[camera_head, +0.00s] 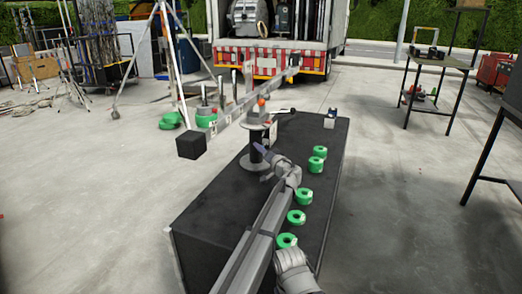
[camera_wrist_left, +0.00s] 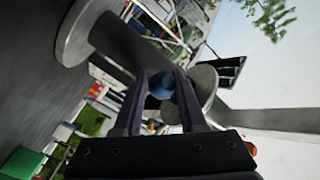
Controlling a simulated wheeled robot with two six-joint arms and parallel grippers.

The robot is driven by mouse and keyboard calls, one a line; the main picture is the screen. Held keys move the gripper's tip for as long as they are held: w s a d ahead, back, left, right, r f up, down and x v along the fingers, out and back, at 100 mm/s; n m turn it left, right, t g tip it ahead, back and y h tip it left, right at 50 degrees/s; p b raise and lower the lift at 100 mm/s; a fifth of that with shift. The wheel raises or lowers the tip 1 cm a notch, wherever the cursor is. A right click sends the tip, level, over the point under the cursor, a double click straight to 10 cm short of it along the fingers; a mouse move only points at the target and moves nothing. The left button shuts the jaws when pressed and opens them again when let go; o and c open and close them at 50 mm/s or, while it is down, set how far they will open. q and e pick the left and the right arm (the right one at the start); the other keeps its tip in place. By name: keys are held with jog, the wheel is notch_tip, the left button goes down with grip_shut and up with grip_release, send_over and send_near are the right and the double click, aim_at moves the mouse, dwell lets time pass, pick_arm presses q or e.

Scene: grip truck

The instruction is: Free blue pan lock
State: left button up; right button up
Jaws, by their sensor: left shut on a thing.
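The blue pan lock (camera_wrist_left: 160,86) shows in the left wrist view as a small blue knob between the tips of my left gripper (camera_wrist_left: 158,100). The dark purple fingers are shut on it. In the head view my left gripper (camera_head: 264,150) reaches in beside the grey pedestal mount (camera_head: 257,126) on the black case. The blue knob is hidden there. A round grey plate (camera_head: 256,162) forms the mount's base. My right gripper does not show.
The black case (camera_head: 212,228) carries several green rings (camera_head: 303,196) along its right side. A long grey beam (camera_head: 238,107) with a black block (camera_head: 191,145) crosses above. A metal table (camera_head: 436,60) stands at right. The concrete floor is open around the case.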

pick_arm(q)
jog(key=shift+a, duration=0.1)
grip_shut()
jog(key=shift+r, duration=0.1)
dwell(0.5)
jog(key=shift+f+n+t+b, duration=0.3)
jog(key=shift+f+b, duration=0.25)
jog(key=shift+b, duration=0.8)
jog(key=shift+r+n, duration=0.1)
jog(key=shift+n, duration=0.2)
